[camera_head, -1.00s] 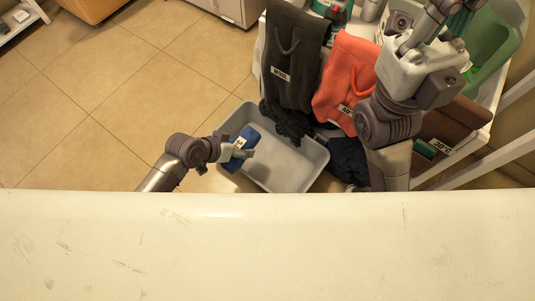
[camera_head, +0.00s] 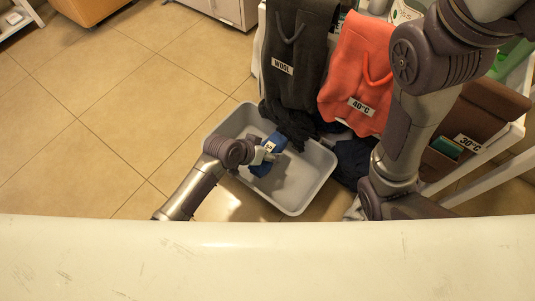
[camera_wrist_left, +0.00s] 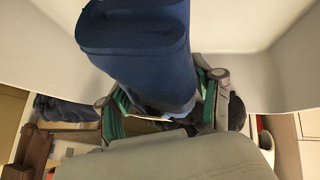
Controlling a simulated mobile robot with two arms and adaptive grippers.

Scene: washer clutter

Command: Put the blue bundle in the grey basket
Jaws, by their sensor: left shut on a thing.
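The blue bundle (camera_head: 264,168), with a white label, is at my left gripper (camera_head: 263,157) in the head view. The grippers' green-padded fingers (camera_wrist_left: 162,106) are closed around it in the left wrist view, where the bundle (camera_wrist_left: 140,45) fills the upper middle. The grey basket (camera_head: 296,209) sits on the floor, and the bundle is over its inside, near the middle. I cannot tell whether the bundle touches the basket floor. Pale basket walls (camera_wrist_left: 285,65) show on both sides of it in the wrist view. My right gripper is out of view.
A dark bag labelled WOOL (camera_head: 296,65) hangs behind the basket, with dark cloth spilling at its rim. An orange bag labelled 40°C (camera_head: 358,75) and a brown 30°C container (camera_head: 478,115) stand to the right. Open tiled floor (camera_head: 90,120) lies left.

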